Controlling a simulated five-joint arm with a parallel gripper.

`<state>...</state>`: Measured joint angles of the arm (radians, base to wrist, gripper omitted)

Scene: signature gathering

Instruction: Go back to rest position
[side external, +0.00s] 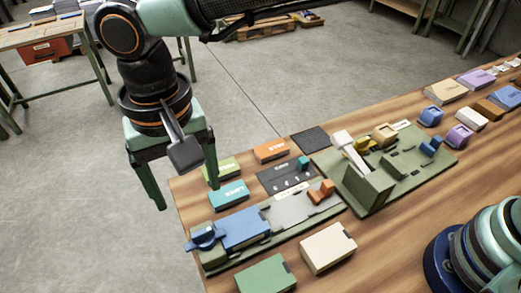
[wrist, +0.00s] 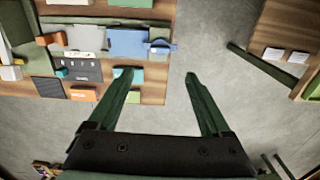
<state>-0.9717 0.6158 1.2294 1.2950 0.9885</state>
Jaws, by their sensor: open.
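My gripper (side external: 183,192) is open and empty, with its two green fingers spread apart. In the side view it hangs above the left end of the wooden table (side external: 410,205), one finger past the edge and the other near the teal box. In the wrist view my gripper (wrist: 157,75) shows both fingers, the left one over the table edge and the right one over the grey floor. Nothing is between the fingers.
A teal box (side external: 229,194), an orange box (side external: 270,150) and a green box (side external: 266,275) lie on the table. A blue block (side external: 244,228) sits on a green board, and a second green board (side external: 408,177) holds several parts. Open floor (side external: 75,215) lies left of the table.

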